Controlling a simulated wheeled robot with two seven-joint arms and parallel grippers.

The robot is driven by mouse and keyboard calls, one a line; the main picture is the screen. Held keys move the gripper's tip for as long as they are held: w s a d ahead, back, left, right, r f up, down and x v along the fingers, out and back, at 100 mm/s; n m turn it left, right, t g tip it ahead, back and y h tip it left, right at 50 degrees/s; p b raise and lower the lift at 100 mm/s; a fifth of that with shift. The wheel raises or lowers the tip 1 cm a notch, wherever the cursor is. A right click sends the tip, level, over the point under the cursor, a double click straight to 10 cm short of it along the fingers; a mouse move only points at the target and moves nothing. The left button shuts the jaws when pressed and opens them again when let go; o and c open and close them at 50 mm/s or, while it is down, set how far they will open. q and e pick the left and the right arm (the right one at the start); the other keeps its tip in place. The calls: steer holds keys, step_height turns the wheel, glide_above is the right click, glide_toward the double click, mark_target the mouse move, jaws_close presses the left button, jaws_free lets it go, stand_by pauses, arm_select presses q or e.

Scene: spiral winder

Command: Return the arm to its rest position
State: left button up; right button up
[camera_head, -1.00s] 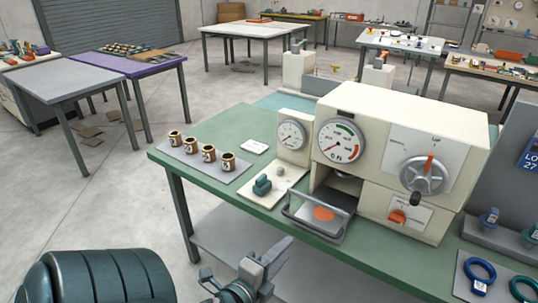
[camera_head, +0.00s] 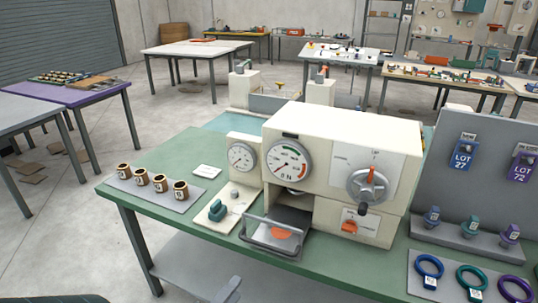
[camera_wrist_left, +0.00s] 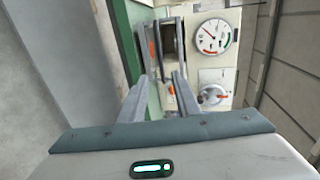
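Only the tip of my left gripper (camera_head: 228,290) shows at the bottom edge of the head view, in front of the green bench (camera_head: 330,284). In the left wrist view my left gripper (camera_wrist_left: 158,92) has its two grey fingers spread apart with nothing between them. The winder (camera_head: 335,150), a cream machine with dials, a knob and a drawer-like tray (camera_head: 272,236), stands on the bench. It shows beyond the fingers in the left wrist view (camera_wrist_left: 225,75). My right gripper is not in view.
Several numbered brown cups (camera_head: 142,176) stand on a grey mat at the bench's left. A rack with lot tags (camera_head: 468,180) and coloured rings (camera_head: 470,278) are at the right. Open concrete floor (camera_head: 60,250) lies left of the bench.

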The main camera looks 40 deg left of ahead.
arm_select(q)
steer(key=s+d+f+n+g+h, duration=0.1)
steer(key=s+f+n+g, duration=0.15)
steer(key=f, duration=1.15)
steer(key=s+d+f+n+g+b, duration=0.1)
steer(key=s+f+n+g, duration=0.15)
steer(key=f, duration=1.25)
steer(key=s+d+f+n+g+h, duration=0.1)
steer(key=d+f+g, duration=0.15)
steer(key=f, duration=1.15)
steer(key=s+d+f+n+g, duration=0.2)
steer(key=s+f+n+g, duration=0.1)
steer(key=s+f, duration=0.8)
steer(key=s+d+f+n+g+h+b, duration=0.1)
steer(key=s+d+f+n+g, duration=0.1)
steer(key=s+f, duration=0.9)
steer(key=shift+s+f+n+g+h, duration=0.3)
steer(key=shift+s+n+g, duration=0.15)
steer(key=shift+n+g, duration=0.45)
